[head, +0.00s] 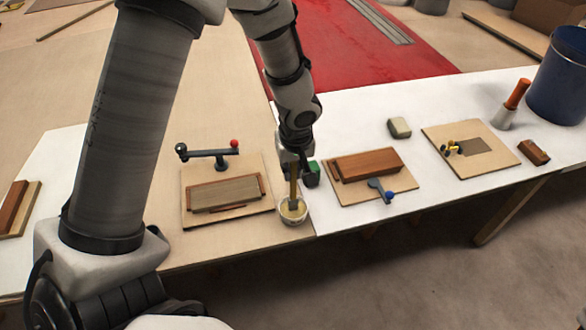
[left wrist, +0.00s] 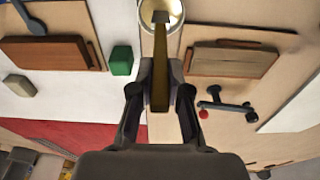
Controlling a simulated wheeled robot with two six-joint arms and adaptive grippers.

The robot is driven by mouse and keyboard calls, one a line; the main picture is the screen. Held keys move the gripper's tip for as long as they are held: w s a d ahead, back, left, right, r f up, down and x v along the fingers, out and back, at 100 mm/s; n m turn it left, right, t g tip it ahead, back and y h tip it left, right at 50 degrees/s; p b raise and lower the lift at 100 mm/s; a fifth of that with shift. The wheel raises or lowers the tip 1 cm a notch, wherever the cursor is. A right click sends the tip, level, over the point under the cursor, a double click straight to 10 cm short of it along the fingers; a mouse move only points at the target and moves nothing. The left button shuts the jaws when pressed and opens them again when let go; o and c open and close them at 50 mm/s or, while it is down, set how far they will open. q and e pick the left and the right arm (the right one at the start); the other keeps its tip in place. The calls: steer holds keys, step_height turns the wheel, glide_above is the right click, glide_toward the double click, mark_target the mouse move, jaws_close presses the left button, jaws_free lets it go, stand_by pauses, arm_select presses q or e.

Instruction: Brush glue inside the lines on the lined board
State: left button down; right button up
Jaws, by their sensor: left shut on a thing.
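My left gripper (head: 294,158) is shut on the handle of a brush (head: 293,187), which stands nearly upright. The brush's lower end is in a small round glue pot (head: 293,216) near the table's front edge. The left wrist view shows the brush (left wrist: 160,55) between the fingers and the pot's rim (left wrist: 181,12) at the top. No drawn lines can be made out on any board. A board (head: 258,171) left of the pot bears a framed grey-brown block; another board (head: 345,198) to the right bears a reddish block. My right gripper is out of view.
A lever with a red knob (head: 234,143) and one with a blue knob (head: 389,194) stand on the boards. A green block (head: 313,170) is close beside the gripper. Farther right are a board with a dark patch (head: 488,146), an orange-handled tool (head: 517,94) and a blue bin (head: 560,80).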

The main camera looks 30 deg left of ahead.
arm_select(q)
steer(key=shift+f+b, duration=0.25)
steer(key=shift+b, duration=0.2)
stand_by(1.4)
steer(key=shift+r+p, duration=0.55)
steer(key=shift+r, duration=0.15)
step_height(320, 180, up, 6)
steer(key=p, duration=0.4)
steer(key=shift+f, duration=0.1)
